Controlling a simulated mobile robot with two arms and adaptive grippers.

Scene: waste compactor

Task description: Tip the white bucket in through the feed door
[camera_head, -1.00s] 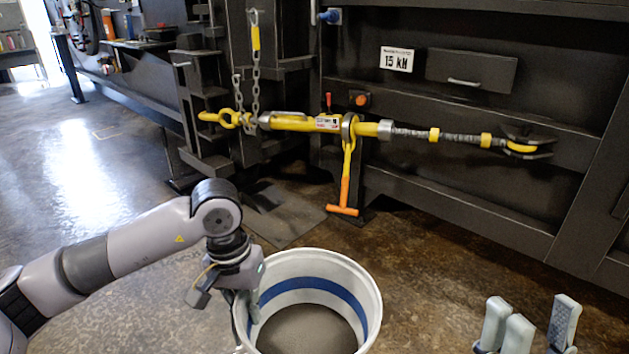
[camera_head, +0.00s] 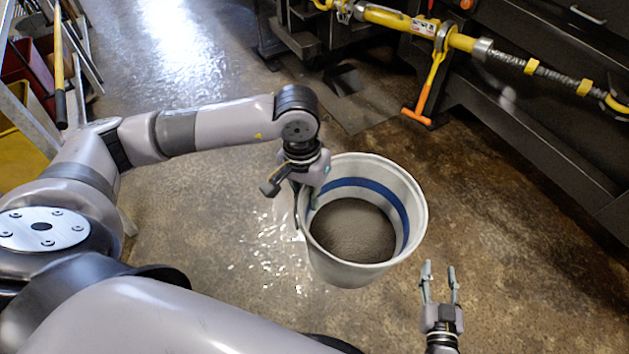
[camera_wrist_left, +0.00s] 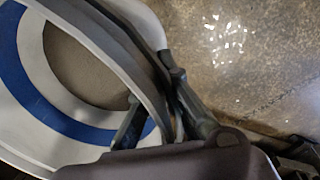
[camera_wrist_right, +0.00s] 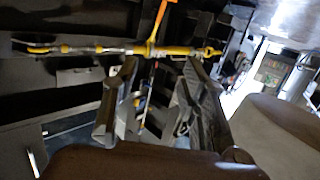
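The white bucket (camera_head: 413,225), with a blue band inside, is upright and holds grey-brown granular material (camera_head: 352,232). My left gripper (camera_head: 304,208) is shut on its left rim, one finger inside and one outside. The left wrist view shows the bucket wall (camera_wrist_left: 122,60) between the fingers (camera_wrist_left: 160,122). I cannot tell whether the bucket touches the floor. My right gripper (camera_head: 440,283) is open and empty, right of and in front of the bucket, apart from it. The right wrist view also shows its spread fingers (camera_wrist_right: 155,100). I cannot make out the feed door.
The dark machine (camera_head: 540,120) stands at the back right. A yellow turnbuckle (camera_head: 455,40) with an orange-ended handle (camera_head: 425,95) crosses its front. Bins and long poles (camera_head: 60,80) stand at the left. The floor (camera_head: 200,95) behind my left arm is clear.

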